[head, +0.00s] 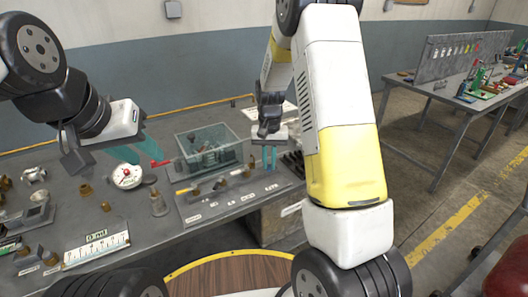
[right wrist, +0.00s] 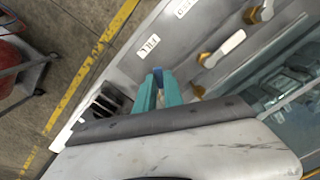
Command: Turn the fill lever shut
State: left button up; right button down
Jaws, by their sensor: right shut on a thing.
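The fill lever's blue part (right wrist: 158,74) shows between the teal fingers of my right gripper (right wrist: 159,90), below a label reading FILL (right wrist: 147,46). My right gripper (head: 270,158) is shut on the lever at the right end of the grey valve panel (head: 215,209). In the head view the fingers hide most of this lever, and its exact angle is hard to tell. My left gripper (head: 138,149) has its teal fingers apart and looks empty, above the bench near a round dial gauge (head: 127,176).
A clear-walled box (head: 208,148) stands behind the panel, close to my right gripper. Other brass valves with levers (right wrist: 222,48) sit along the panel. A red-handled part (head: 160,163) lies near the left gripper. Brass fittings and a ruler plate (head: 97,249) occupy the left bench.

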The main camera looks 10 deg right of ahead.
jog(key=m, duration=0.2)
jog(key=a+m, duration=0.1)
jog(key=w+m, duration=0.1)
jog(key=m, duration=0.1)
jog(key=shift+a+m, duration=0.3)
jog(key=shift+a, duration=0.1)
jog(key=m, duration=0.3)
jog(key=shift+w+a, duration=0.35)
jog(key=shift+a, duration=0.05)
jog(key=shift+w+a+m, duration=0.1)
jog(key=shift+w+m, duration=0.1)
jog(key=shift+m, duration=0.45)
jog(key=shift+w+a+m, duration=0.1)
jog(key=shift+w+m, duration=0.1)
jog(key=shift+m, duration=0.45)
jog(key=c, duration=1.5)
grip_release()
jog(key=shift+o, duration=0.2)
